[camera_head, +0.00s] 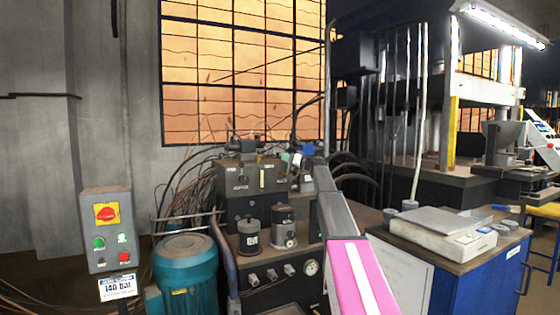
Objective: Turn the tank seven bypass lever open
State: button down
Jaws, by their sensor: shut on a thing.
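My arm reaches up and away from the bottom of the picture, its near part pink with a white stripe. My gripper (301,163) is at its far end, against the upper right of the dark hydraulic unit (240,180). It is small and partly hidden by my arm, and is shut on what seems to be the bypass lever. A small blue part (308,150) shows beside it. I cannot tell the lever's angle or read a tank number.
A teal motor (188,265) and a grey control box (107,230) with a red-yellow switch stand at left. A blue cabinet (470,275) carries a pale flat device (445,230) at right. Cables (190,170) hang behind the unit. A large press frame (450,130) stands behind at right.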

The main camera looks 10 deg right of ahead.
jog(key=w+d+f+m+t, duration=0.1)
jog(key=d+f+m+t, duration=0.2)
jog(key=m, duration=0.6)
jog(key=shift+w+d+t, duration=0.35)
jog(key=shift+d+t, duration=0.8)
jog(key=shift+t, duration=0.05)
jog(key=shift+m, duration=0.3)
jog(key=c, duration=0.8)
grip_release()
jog(key=shift+s, duration=0.1)
